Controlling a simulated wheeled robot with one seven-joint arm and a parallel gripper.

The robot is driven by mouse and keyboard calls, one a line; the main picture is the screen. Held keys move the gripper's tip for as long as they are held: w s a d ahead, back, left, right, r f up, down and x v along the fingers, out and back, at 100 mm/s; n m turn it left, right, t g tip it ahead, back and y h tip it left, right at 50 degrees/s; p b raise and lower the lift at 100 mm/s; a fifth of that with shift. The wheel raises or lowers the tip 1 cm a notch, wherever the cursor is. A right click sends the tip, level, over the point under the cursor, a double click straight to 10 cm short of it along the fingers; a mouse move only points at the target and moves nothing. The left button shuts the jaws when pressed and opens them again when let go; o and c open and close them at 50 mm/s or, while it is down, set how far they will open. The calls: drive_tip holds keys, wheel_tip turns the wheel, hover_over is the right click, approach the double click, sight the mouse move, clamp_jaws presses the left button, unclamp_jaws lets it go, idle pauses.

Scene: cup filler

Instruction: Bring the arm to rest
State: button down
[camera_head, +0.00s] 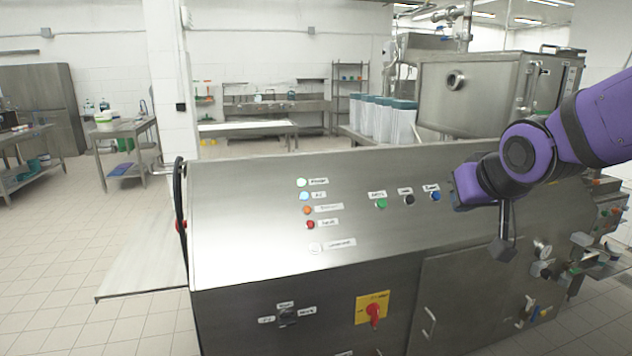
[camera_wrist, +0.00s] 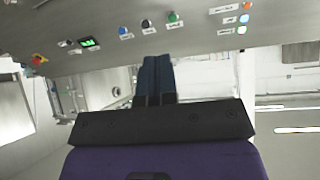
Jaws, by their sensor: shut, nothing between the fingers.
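My purple and black arm reaches in from the right edge in the head view. My gripper (camera_wrist: 158,66) shows in the wrist view with its two dark fingers pressed together and nothing between them. In the head view the purple hand is in front of the right part of the machine's sloped panel, close to the blue button (camera_head: 435,196). The fingers are hardly visible there. In the wrist view the fingertips lie just below the row with the blue button (camera_wrist: 125,32), the black button (camera_wrist: 146,24) and the green button (camera_wrist: 172,17). I cannot tell the exact gap to the panel.
The steel machine (camera_head: 250,235) fills the middle, with lit indicators and a red rotary switch (camera_head: 374,312) on its front. Valves and a gauge (camera_head: 542,249) are below my arm at right. Clear containers (camera_head: 402,125) stand behind. Open tiled floor (camera_head: 60,240) is at left.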

drive_tip(key=s+d+r+g, duration=0.1)
drive_tip(key=s+d+g, duration=0.1)
drive_tip(key=s, duration=0.7)
drive_tip(key=s+d+r+m+g+h, duration=0.1)
drive_tip(key=s+d+g, duration=0.1)
drive_tip(key=s, duration=0.8)
drive_tip(key=shift+s+d, duration=0.25)
drive_tip(key=shift+d, duration=0.6)
